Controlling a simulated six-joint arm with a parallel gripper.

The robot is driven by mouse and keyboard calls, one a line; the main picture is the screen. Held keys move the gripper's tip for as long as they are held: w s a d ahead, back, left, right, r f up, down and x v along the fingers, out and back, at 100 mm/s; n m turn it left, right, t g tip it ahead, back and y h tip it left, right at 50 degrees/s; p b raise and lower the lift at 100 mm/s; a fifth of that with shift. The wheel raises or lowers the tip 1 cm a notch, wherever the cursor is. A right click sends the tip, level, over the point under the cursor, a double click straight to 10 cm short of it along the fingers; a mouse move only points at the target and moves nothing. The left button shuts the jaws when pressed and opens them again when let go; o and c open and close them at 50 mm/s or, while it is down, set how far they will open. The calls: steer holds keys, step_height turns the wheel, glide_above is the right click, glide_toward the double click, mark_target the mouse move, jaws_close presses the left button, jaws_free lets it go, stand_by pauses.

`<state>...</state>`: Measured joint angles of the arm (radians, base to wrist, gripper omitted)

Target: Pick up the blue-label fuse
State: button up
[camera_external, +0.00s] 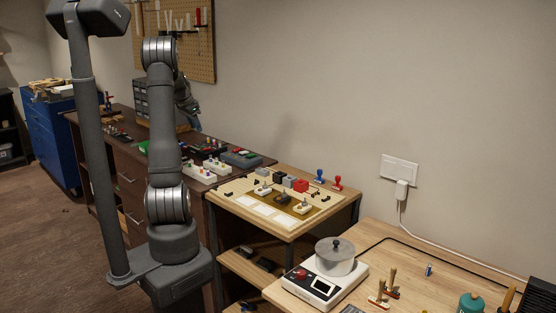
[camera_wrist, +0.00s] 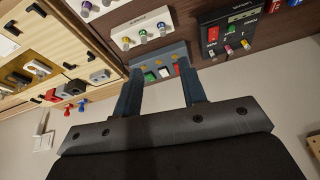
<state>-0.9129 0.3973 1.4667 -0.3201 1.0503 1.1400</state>
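My gripper (camera_wrist: 160,82) is open, and its two dark fingers show apart in the wrist view with nothing visibly held between them. Just past the fingertips is a grey-blue holder (camera_wrist: 172,52) with small green, white and red pieces in it. A small white piece (camera_wrist: 164,73) sits between the green and red ones; I cannot tell whether its label is blue. No blue-label fuse can be picked out for sure. In the external view my gripper (camera_external: 190,112) is small and partly behind my arm, above the dark workbench.
A dark tester box (camera_wrist: 230,35) with small coloured pieces lies beside the holder. A white block with coloured knobs (camera_wrist: 140,32) is near. A wooden table (camera_external: 290,228) with parts stands to the right. A white scale with a pot (camera_external: 318,285) is on the nearest table.

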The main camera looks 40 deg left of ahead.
steer(key=a+h, duration=0.1)
steer(key=a, duration=0.1)
steer(key=m, duration=0.1)
glide_toward(211, 160)
steer(key=shift+t, duration=0.3)
steer(key=shift+w+a+x, duration=0.1)
steer(key=shift+w+x, duration=0.05)
steer(key=shift+x, duration=1.55)
steer(key=shift+w+a+x, duration=0.1)
steer(key=shift+a+x, duration=0.05)
steer(key=shift+x, duration=1.55)
steer(key=shift+r, duration=0.15)
steer(key=shift+c, duration=0.5)
jaws_close()
